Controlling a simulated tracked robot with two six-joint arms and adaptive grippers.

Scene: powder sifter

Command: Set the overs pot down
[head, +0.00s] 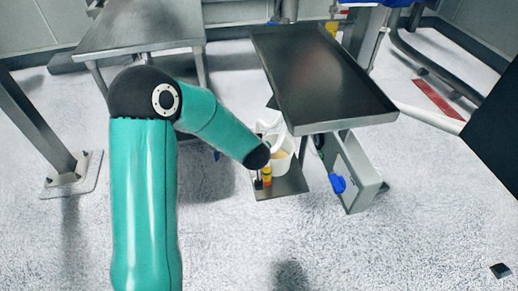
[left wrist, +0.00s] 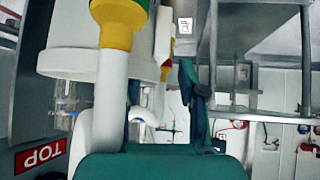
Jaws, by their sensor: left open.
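The overs pot (head: 282,158) is a white open container with pale beige material showing inside. It stands on a small dark metal shelf (head: 287,188) below the larger tray. My left gripper (head: 266,175) is at the pot's near left side, partly hidden by the end of my teal arm. It is open; whether it touches the pot I cannot tell. In the left wrist view a broad white rounded body (left wrist: 68,62), probably the pot, fills the upper left, behind a white part with yellow and green bands (left wrist: 117,22). My right gripper is in neither view.
A shallow grey metal tray (head: 320,75) hangs above and behind the pot. A steel table (head: 140,30) stands at the back left. A pale box with a blue knob (head: 350,172) stands right of the shelf. The speckled floor in front is clear.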

